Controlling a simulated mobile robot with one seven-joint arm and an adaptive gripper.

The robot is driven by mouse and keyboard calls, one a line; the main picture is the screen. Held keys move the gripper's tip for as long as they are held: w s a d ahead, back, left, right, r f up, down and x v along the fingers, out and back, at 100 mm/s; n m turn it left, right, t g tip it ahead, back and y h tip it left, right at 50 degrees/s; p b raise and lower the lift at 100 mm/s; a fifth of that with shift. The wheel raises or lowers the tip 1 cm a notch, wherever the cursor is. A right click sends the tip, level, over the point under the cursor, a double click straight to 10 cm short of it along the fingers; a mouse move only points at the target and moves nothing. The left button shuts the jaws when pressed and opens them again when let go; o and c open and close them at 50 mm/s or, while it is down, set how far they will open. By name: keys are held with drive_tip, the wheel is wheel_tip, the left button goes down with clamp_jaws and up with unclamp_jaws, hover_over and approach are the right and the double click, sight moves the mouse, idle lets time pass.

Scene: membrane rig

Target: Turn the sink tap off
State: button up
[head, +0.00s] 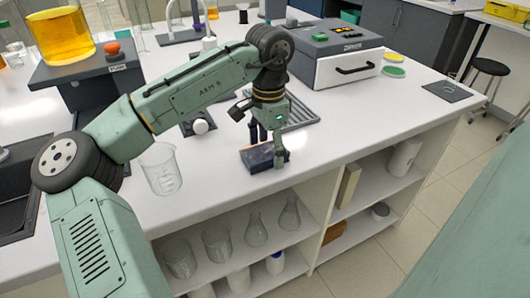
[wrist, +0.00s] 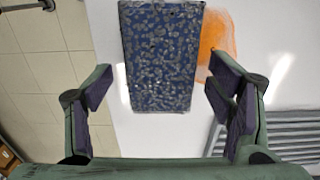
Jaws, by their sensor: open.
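The dark sink (head: 14,238) is cut off at the left edge of the head view, partly behind my arm. A small grey piece at the picture's edge above it may be part of the tap; its handle and any water cannot be made out. My gripper (head: 267,150) is far to the right of the sink, low over the white counter. It is open, and the wrist view shows its spread fingers (wrist: 163,92) with nothing held between them. A blue speckled block (wrist: 160,55) lies ahead of the fingers; it also shows under my gripper in the head view (head: 258,160).
An orange stain (wrist: 217,40) lies beside the block. A glass beaker (head: 160,170) stands between sink and gripper. A hotplate (head: 85,72) carries a flask of yellow liquid (head: 62,35). A grey drain grid (head: 300,118) and a boxy instrument (head: 335,60) are behind my gripper.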

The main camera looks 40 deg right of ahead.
drive_tip(key=shift+f, duration=0.2)
drive_tip(key=shift+c, duration=0.6)
drive_tip(key=c, duration=1.2)
drive_tip(key=shift+r, duration=0.15)
